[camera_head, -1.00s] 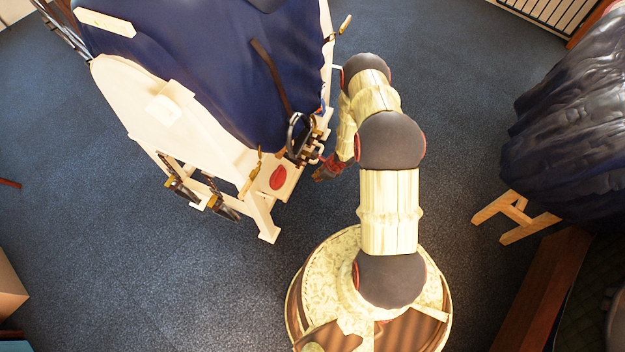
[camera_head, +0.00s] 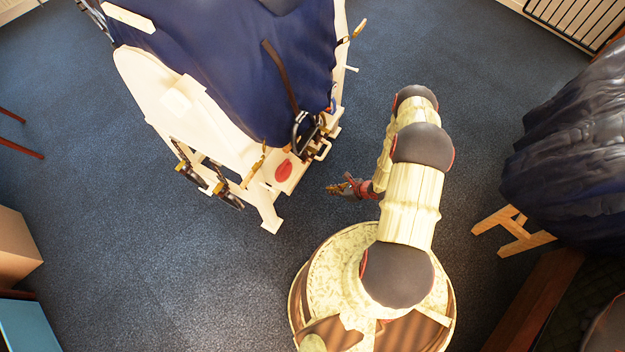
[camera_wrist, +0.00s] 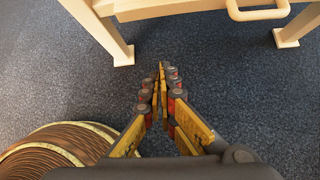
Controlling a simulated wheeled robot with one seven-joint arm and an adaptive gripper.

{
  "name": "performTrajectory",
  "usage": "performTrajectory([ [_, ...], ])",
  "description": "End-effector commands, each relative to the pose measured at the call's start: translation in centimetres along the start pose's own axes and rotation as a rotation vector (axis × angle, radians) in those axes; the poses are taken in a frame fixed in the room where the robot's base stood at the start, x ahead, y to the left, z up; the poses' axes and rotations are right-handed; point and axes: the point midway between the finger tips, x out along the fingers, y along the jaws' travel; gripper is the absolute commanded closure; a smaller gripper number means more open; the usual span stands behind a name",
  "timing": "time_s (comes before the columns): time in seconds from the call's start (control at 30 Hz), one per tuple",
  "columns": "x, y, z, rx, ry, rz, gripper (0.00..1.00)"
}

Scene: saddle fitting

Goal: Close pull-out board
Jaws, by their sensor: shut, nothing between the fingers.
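A cream wooden stand (camera_head: 148,82) with a dark blue cover draped over it stands at the upper left in the head view. Its near end carries a pale panel with a red oval (camera_head: 283,170) and a pale handle (camera_head: 322,151). The wrist view shows a pale board edge (camera_wrist: 165,9) with a loop handle (camera_wrist: 258,12) at the top. I cannot tell which part is the pull-out board or how far out it is. My gripper (camera_head: 333,188) is shut and empty, beside the stand and apart from it; it also shows in the wrist view (camera_wrist: 161,68).
Metal buckles and straps (camera_head: 208,187) hang on the stand's side. A dark draped form on a wooden trestle (camera_head: 513,231) stands at the right. A cardboard box (camera_head: 15,245) is at the left edge. Open blue carpet lies between the stand and the trestle.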

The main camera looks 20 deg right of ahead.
Motion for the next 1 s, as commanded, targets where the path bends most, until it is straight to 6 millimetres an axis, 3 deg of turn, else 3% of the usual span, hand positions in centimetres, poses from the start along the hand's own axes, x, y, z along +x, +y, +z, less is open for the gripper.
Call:
performTrajectory([
  [0.1,-0.1,-0.8,2.4,-0.057,-0.080,-0.022,1.00],
  [0.33,1.1,-0.9,3.2,-0.096,-0.109,-0.028,1.00],
  [0.8,9.8,-1.1,4.0,-0.097,-0.107,-0.028,1.00],
  [1.0,11.7,-1.1,6.1,-0.097,-0.108,-0.029,1.00],
])
